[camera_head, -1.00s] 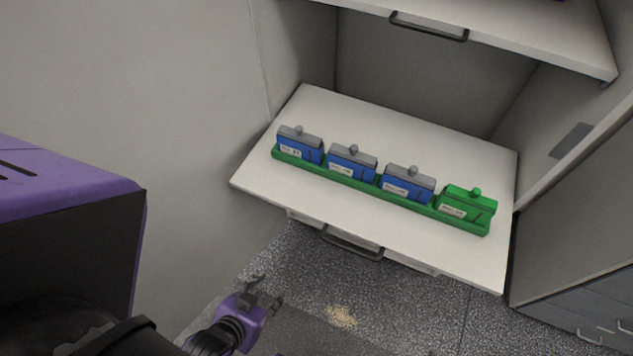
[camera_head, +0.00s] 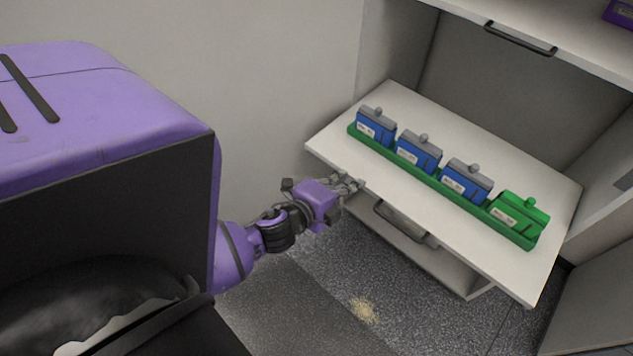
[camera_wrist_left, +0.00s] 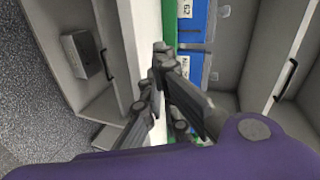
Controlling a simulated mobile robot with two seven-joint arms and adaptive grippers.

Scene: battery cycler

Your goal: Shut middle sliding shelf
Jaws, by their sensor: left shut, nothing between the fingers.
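The middle sliding shelf (camera_head: 420,215) is a white board pulled out of the cabinet. It carries a green tray (camera_head: 437,184) with three blue battery blocks (camera_head: 419,152) and one green block (camera_head: 521,214). My left gripper (camera_head: 352,184) is shut and empty at the shelf's front edge, towards its left corner. In the left wrist view the closed fingers (camera_wrist_left: 160,62) overlap the white shelf edge (camera_wrist_left: 146,30); whether they touch it I cannot tell. My right gripper is out of view.
An upper shelf with a dark handle (camera_head: 520,40) is above. A lower shelf with a dark handle (camera_head: 402,230) is below; a grey box (camera_wrist_left: 84,54) shows there in the left wrist view. Speckled floor (camera_head: 330,260) lies in front, and a plain wall (camera_head: 290,70) stands at left.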

